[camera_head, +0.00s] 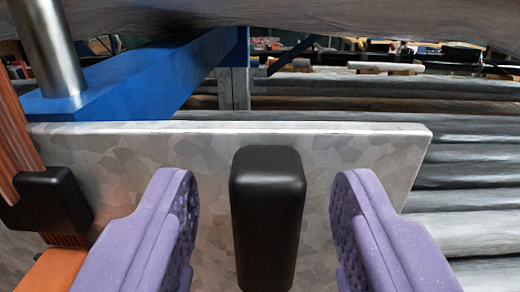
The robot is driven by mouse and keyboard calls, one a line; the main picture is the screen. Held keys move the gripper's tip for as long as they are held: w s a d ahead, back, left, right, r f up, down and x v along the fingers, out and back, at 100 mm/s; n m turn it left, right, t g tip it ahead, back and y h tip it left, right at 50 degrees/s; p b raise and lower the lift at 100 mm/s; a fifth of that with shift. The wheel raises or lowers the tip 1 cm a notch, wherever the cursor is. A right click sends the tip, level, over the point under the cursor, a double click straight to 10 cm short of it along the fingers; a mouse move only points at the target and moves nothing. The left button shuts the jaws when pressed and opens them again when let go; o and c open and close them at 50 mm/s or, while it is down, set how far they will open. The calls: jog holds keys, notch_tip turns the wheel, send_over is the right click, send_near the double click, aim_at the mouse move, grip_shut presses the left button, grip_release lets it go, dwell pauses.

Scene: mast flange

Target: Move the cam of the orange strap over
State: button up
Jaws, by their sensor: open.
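My gripper (265,205) is open, with one purple finger on each side of a black rounded block (267,215). Gaps show between the block and both fingers. At the left edge a reddish-brown ribbed strap (14,140) runs down to a second black block (50,200). An orange piece (50,272) shows below it, partly hidden by the left finger. I cannot tell which black block is the orange strap's cam.
A blue beam (150,75) with a shiny metal post (48,50) rises behind the plate at the upper left. Stacked grey poles (470,175) lie behind at the right. A large grey pole (270,12) crosses the top. Shelves with clutter are far back.

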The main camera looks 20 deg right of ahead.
jog(key=shift+w+d, duration=0.15)
jog(key=shift+w, duration=0.25)
jog(key=shift+s, duration=0.1)
grip_shut()
